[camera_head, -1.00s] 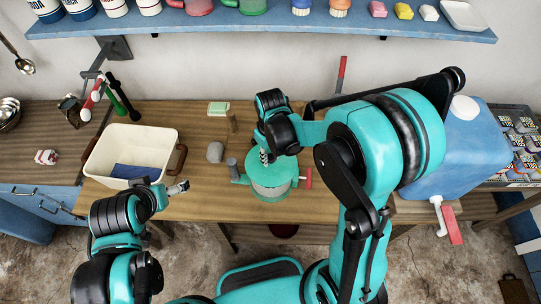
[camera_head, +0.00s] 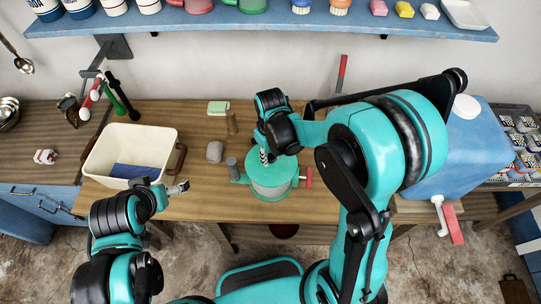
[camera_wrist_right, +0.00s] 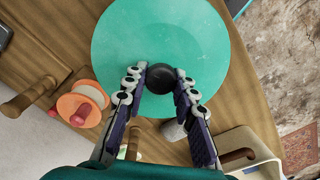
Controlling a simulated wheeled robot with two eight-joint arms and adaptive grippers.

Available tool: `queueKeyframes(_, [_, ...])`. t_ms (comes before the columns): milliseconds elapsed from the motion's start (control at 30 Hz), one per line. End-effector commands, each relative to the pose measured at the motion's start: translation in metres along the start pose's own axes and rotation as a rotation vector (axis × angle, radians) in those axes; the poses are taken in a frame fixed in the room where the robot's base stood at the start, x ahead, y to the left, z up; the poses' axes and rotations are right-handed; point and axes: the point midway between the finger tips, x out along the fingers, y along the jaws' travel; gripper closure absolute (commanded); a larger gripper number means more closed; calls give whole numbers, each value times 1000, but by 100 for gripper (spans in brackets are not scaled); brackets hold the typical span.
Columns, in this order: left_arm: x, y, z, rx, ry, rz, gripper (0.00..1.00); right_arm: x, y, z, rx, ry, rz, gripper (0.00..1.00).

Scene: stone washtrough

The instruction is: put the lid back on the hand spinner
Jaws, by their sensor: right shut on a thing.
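The teal round lid (camera_head: 283,172) lies over the hand spinner (camera_head: 272,193), whose pale drum shows below the lid's front edge. I cannot tell whether a gap is left between them. My right gripper (camera_head: 265,157) is above the lid. In the right wrist view, the right gripper's fingers (camera_wrist_right: 160,84) are shut on the lid's black knob (camera_wrist_right: 160,74), and the lid (camera_wrist_right: 160,35) fills the top middle, hiding the spinner beneath. My left gripper (camera_head: 180,187) hangs near the front of the bench, apart from the spinner; its jaws are too small to read.
A cream tub (camera_head: 162,145) stands on the wooden bench left of the spinner. A grey stone (camera_head: 214,151), a green soap piece (camera_head: 218,107) and a wooden-looking cylinder (camera_head: 232,122) are nearby. A blue tank (camera_head: 460,150) stands at right. A shelf (camera_head: 260,24) runs above.

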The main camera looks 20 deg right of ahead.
Motion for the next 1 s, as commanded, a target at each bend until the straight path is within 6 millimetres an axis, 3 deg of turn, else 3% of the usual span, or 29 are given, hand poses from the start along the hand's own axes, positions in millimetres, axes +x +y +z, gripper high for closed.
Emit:
queueKeyframes(367, [1,0,0,0,0,0,7,0,0,0,0,0,0,100])
queueKeyframes(400, [1,0,0,0,0,0,7,0,0,0,0,0,0,68])
queueKeyframes(467, [1,0,0,0,0,0,7,0,0,0,0,0,0,52])
queueKeyframes(700, [1,0,1,0,0,0,7,0,0,0,0,0,0,49])
queueKeyframes(800, [1,0,1,0,0,0,7,0,0,0,0,0,0,28])
queueKeyframes(1000, [1,0,1,0,0,0,7,0,0,0,0,0,0,28])
